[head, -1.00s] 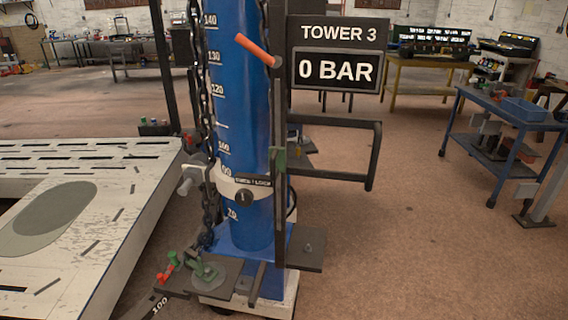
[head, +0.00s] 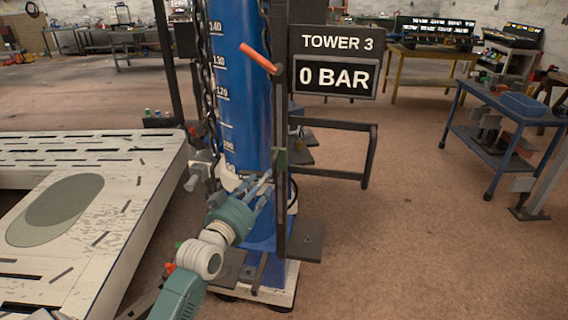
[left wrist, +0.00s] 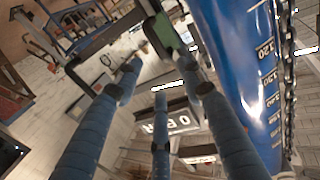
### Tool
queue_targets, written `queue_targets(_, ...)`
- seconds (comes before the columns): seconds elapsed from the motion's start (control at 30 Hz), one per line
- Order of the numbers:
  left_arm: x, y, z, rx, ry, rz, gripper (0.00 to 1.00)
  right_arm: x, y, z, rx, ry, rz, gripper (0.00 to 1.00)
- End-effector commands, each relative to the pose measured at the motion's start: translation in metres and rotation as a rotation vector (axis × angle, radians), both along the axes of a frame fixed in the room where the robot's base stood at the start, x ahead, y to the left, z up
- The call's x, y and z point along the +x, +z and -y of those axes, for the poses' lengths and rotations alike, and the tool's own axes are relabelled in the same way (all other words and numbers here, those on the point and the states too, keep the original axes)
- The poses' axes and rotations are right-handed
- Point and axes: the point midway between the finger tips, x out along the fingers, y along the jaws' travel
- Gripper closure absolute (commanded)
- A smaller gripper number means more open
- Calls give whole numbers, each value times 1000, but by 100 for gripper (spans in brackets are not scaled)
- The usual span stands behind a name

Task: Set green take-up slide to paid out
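A small green block (head: 278,157), which looks like the green take-up slide, sits on the black upright rail (head: 280,210) beside the blue column. It shows large near the top middle of the left wrist view (left wrist: 160,36). My left gripper (head: 264,187) is just below and left of it in the head view, in front of the column's lower part. In the left wrist view its blue fingers (left wrist: 168,80) are spread, with nothing between them; the green block is beyond their tips. Contact is not visible. My right gripper is not in view. I see no paid-out marking.
The blue column (head: 242,90) carries a scale and a hanging chain (head: 207,90). An orange lever (head: 258,56) and a "TOWER 3, 0 BAR" sign (head: 335,62) are above. A black bar frame (head: 370,155) juts right. A slotted pale platform (head: 130,200) is left.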

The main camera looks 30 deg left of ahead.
Motion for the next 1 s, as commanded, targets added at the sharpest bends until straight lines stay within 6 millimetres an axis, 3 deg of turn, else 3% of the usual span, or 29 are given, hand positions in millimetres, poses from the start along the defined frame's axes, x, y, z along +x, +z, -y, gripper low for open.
queue_targets(0.5,87,1,-12,0,0,-1,61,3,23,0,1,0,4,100)
queue_targets(0.7,101,0,-15,1,0,-1,61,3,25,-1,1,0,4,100)
queue_targets(1.0,103,-1,-15,1,0,-2,63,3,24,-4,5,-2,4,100)
